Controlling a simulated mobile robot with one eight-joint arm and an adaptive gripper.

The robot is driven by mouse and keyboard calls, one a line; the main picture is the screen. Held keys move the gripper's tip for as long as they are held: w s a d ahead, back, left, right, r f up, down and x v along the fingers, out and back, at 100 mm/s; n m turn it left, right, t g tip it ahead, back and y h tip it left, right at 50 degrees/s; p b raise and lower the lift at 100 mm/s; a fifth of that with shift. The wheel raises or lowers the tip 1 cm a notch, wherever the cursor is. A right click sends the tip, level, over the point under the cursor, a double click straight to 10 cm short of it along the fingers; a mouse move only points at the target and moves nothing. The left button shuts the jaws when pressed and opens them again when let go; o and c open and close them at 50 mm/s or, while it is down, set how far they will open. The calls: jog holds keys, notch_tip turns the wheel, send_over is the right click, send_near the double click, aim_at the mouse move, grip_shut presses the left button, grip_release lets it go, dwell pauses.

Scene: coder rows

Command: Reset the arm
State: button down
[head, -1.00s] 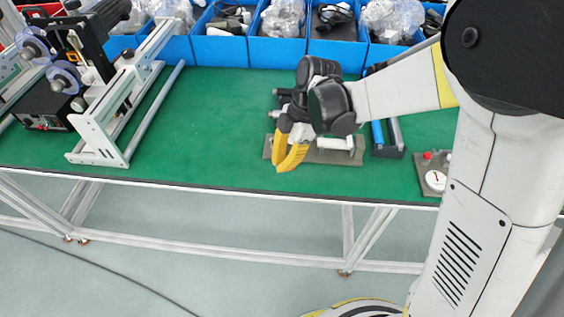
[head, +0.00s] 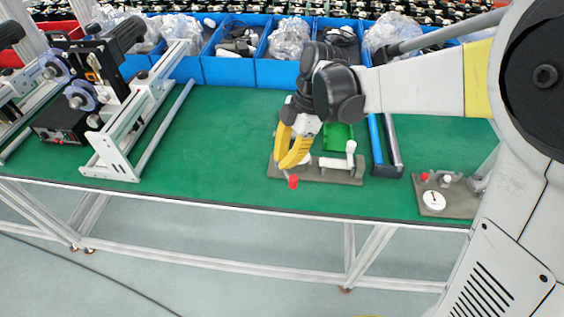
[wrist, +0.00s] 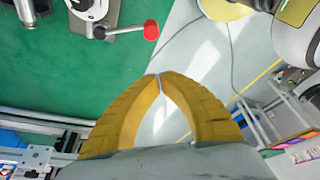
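My gripper (head: 288,163) has yellow fingers pointing down, in front of the grey fixture (head: 340,174) near the front edge of the green table (head: 222,135). In the wrist view my gripper (wrist: 157,78) has its two curved fingers meeting at the tips, with nothing between them. A red-knobbed lever (wrist: 151,32) of the fixture shows just beyond the tips, apart from them. In the head view the red knob (head: 293,182) shows just below the fingers. My arm reaches in from the right.
A white frame machine (head: 125,115) stands on the left of the table. Blue bins (head: 230,70) with bagged parts line the back. Blue and grey rollers (head: 385,140) and a small gauge fixture (head: 440,198) are to the right. The table's middle left is clear.

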dwell(0.3)
jog(key=s+d+r+m+t+h, duration=0.1)
jog(key=s+d+r+m+t, duration=0.1)
jog(key=d+m, duration=0.4)
jog(key=s+d+r+m+t+h, duration=0.1)
jog(key=s+d+m+t, duration=0.3)
jog(key=m, duration=0.5)
jog(key=s+d+r+m+t+h, duration=0.1)
jog(key=s+d+r+m+t, duration=0.1)
jog(key=s+d+r+m, duration=0.2)
jog(key=s+d+m, duration=0.2)
jog(key=d+m, duration=0.1)
jog(key=m, duration=0.1)
jog(key=shift+d+t, duration=0.4)
